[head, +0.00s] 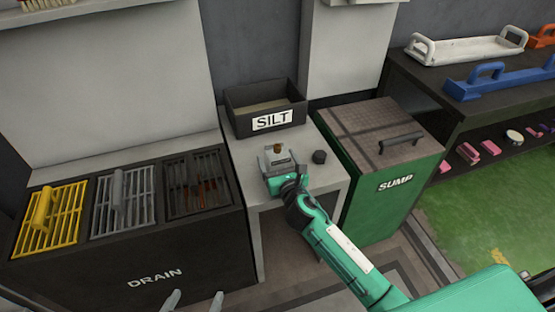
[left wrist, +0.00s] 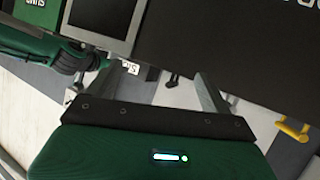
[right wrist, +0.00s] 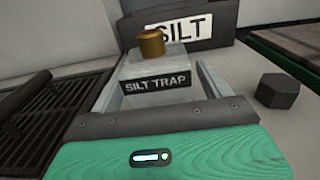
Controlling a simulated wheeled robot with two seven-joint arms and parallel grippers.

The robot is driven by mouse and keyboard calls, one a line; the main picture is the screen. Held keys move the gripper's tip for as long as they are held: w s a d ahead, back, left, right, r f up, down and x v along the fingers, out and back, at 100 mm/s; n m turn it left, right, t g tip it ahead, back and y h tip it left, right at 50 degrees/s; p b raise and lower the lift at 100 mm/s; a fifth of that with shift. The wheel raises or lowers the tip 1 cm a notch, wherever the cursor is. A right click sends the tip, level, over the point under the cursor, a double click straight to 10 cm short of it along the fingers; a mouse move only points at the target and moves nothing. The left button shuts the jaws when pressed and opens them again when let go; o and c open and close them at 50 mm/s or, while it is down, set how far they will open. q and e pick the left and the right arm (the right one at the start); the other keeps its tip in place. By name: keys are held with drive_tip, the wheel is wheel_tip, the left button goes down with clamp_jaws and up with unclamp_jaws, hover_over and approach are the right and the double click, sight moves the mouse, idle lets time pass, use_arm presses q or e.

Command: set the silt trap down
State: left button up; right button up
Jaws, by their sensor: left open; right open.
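The silt trap (head: 276,155) is a small grey box with a brass knob on top, standing upright on a light grey stand (head: 243,172). Its dark "SILT TRAP" label (right wrist: 156,82) faces the right wrist camera. My right gripper (head: 281,172) is open, with one finger on each side of the trap; whether the fingers touch it cannot be told. A black open bin marked SILT (head: 271,120) sits just behind the trap. My left gripper (head: 194,303) is open and empty in front of the drain unit at the bottom edge.
A small black hexagonal piece (head: 319,157) lies right of the trap. The black drain unit (head: 150,277) with yellow, grey and dark grates stands left. The green sump box (head: 380,208) stands right. A dark shelf (head: 418,75) with blue and white handled pieces is further right.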

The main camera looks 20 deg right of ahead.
use_arm(q)
drive_tip(key=shift+s+a+f+g+y+p, duration=0.1)
drive_tip(key=shift+a+g+y+p, duration=0.25)
drive_tip(key=shift+a+g, duration=0.35)
use_arm(e)
drive_tip(key=s+a+f+m+g+y, duration=0.1)
drive_tip(key=s+a+m+g, duration=0.1)
drive_tip(key=s+m, duration=0.8)
drive_tip(key=s+a+f+m+g+y, duration=0.1)
drive_tip(key=s+a+f+m+g, duration=0.1)
drive_tip(key=s+m, duration=0.9)
drive_tip(key=s+a+f+m+g+y, duration=0.1)
drive_tip(key=s+a+m+g+y, duration=0.1)
drive_tip(key=s+m, duration=0.8)
drive_tip(key=m+g, duration=0.1)
drive_tip(key=m, duration=0.1)
drive_tip(key=shift+s+a+f+m, duration=0.2)
drive_tip(key=shift+s+a+m, duration=0.1)
drive_tip(key=shift+a, duration=0.1)
use_arm(q)
drive_tip(key=shift+f, duration=0.1)
